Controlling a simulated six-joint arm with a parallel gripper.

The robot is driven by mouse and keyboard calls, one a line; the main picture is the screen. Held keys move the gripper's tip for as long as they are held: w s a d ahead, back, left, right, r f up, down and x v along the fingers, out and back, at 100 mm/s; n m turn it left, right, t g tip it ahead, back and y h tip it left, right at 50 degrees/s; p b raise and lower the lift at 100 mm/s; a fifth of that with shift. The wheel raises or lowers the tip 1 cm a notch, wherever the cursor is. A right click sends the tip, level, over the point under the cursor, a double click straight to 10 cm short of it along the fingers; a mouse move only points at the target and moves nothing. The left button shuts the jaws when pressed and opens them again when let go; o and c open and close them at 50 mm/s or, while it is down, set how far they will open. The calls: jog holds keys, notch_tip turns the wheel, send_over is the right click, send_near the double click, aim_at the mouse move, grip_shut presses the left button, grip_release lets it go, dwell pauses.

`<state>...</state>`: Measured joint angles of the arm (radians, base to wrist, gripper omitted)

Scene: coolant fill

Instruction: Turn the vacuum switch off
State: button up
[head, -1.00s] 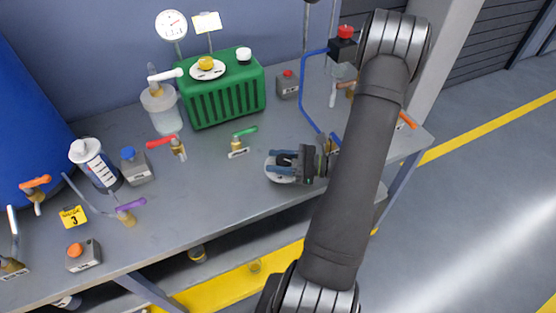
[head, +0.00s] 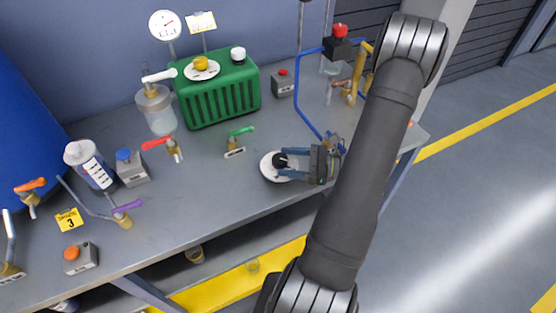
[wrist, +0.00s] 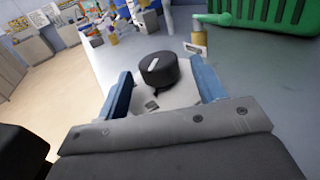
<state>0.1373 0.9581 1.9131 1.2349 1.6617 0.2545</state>
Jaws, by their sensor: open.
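A round black knob (head: 280,160) with a white pointer mark, likely the vacuum switch, sits on a white round plate (head: 268,172) near the bench's front edge. The knob also shows in the wrist view (wrist: 158,70), its mark running roughly away from me and slightly right. My gripper (head: 286,163) is open, coming in from the right with a blue finger on each side of the knob. In the wrist view the knob is between the fingertips, with a gap on both sides. The plate's lettering is unreadable, and the gripper hides part of the plate.
A green-handled valve (head: 238,138) stands just behind the plate. The green ribbed box (head: 220,97) and a grey box with a red button (head: 284,83) are further back. A blue pipe (head: 299,100) rises behind my gripper.

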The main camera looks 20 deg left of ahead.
aim_at(274, 159)
jog(key=shift+v, duration=1.5)
jog(key=shift+a, duration=0.15)
jog(key=x, duration=0.7)
jog(key=shift+s, duration=0.15)
jog(key=shift+a+m+t, duration=0.2)
jog(key=shift+m+t, duration=0.1)
jog(key=shift+t, duration=0.2)
jog(key=shift+w+m+t, duration=0.25)
jog(key=shift+m+t, duration=0.95)
jog(key=shift+t, duration=0.5)
jog(key=shift+n+g, duration=0.3)
